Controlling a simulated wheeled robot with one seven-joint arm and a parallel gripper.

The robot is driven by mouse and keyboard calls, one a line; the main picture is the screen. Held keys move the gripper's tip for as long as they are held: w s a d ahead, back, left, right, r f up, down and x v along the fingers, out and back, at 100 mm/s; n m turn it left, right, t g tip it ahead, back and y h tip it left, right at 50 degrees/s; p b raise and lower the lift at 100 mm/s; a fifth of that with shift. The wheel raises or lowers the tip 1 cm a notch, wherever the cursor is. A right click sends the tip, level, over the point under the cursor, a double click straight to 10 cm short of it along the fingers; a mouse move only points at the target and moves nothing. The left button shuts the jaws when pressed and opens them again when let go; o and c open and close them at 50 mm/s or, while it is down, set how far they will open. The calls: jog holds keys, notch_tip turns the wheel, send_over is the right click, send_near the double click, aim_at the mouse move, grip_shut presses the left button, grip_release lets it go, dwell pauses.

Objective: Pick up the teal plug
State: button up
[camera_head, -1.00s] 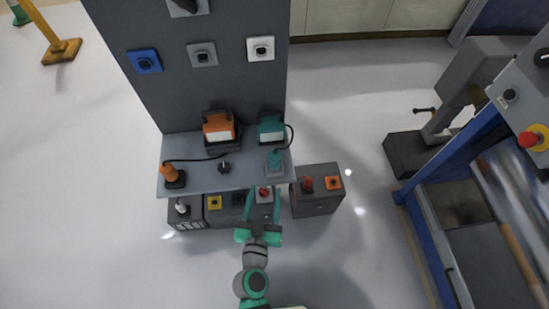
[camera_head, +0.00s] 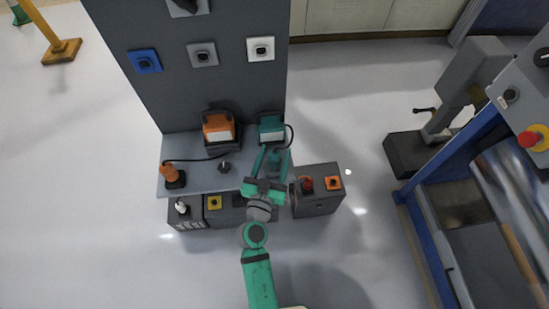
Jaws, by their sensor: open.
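The teal plug (camera_head: 274,157) is at the right end of the grey shelf (camera_head: 205,182), with a dark cable running up to the teal lamp (camera_head: 271,130). It is partly hidden by my gripper. My gripper (camera_head: 272,154) is open, its two teal fingers pointing toward the panel, one on each side of the plug as seen from above. I cannot tell whether the fingers touch it or how high they are above the shelf.
An orange lamp (camera_head: 218,128) and an orange plug (camera_head: 171,172) with its cable stand to the left on the shelf, near a dark knob (camera_head: 224,168). Lower boxes carry a yellow switch (camera_head: 214,202) and a red button (camera_head: 307,184). Sockets line the upright panel (camera_head: 185,95).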

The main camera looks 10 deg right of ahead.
jog(key=x, duration=0.4)
jog(key=shift+w+d, duration=0.1)
jog(key=shift+w, duration=0.05)
jog(key=shift+f, duration=0.1)
jog(key=c, duration=1.4)
jog(key=shift+o, duration=0.2)
